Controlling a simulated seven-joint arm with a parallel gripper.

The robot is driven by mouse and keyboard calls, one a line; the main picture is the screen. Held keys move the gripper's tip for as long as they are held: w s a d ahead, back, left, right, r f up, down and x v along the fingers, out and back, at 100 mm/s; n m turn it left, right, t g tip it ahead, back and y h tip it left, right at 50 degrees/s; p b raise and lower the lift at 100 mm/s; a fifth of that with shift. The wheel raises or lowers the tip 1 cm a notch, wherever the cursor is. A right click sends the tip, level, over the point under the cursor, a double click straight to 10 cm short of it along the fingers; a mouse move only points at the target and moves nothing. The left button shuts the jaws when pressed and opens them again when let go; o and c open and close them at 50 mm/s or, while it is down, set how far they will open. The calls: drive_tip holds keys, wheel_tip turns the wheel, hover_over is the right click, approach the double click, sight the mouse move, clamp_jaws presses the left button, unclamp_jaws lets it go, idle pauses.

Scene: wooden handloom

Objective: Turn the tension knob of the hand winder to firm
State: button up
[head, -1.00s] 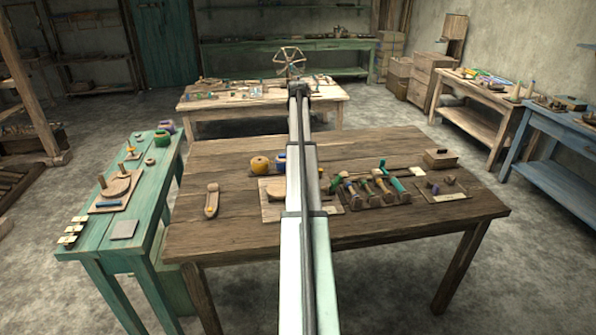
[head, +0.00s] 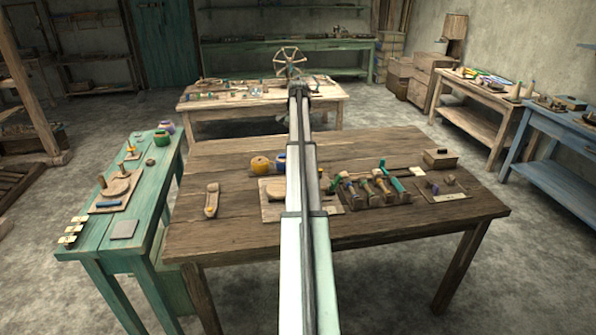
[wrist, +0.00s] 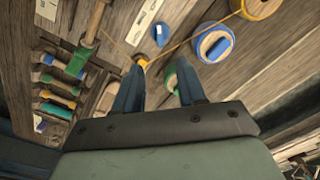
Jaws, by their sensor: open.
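In the wrist view my gripper (wrist: 160,92) points down at the workbench with its two dark fingers apart. A green round piece (wrist: 170,76) shows between the fingertips, beside the right finger; I cannot tell whether they touch. Yarn runs to a yellow-orange ring (wrist: 142,60) by the left fingertip. I cannot tell which piece is the tension knob. In the head view my arm hides part of the board (head: 270,211) and the gripper.
A rack of coloured bobbins (wrist: 56,93) lies to the left in the wrist view. In the head view a yellow round piece (head: 260,165), a wooden shuttle (head: 211,200) and a small box (head: 440,158) lie on the brown workbench (head: 240,232). The bench front is clear.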

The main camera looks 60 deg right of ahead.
drive_tip(key=shift+m, duration=0.4)
wheel_tip(320, 180, down, 14)
drive_tip(key=shift+r, duration=0.1)
idle(0.3)
drive_tip(key=shift+c, duration=0.2)
clamp_jaws()
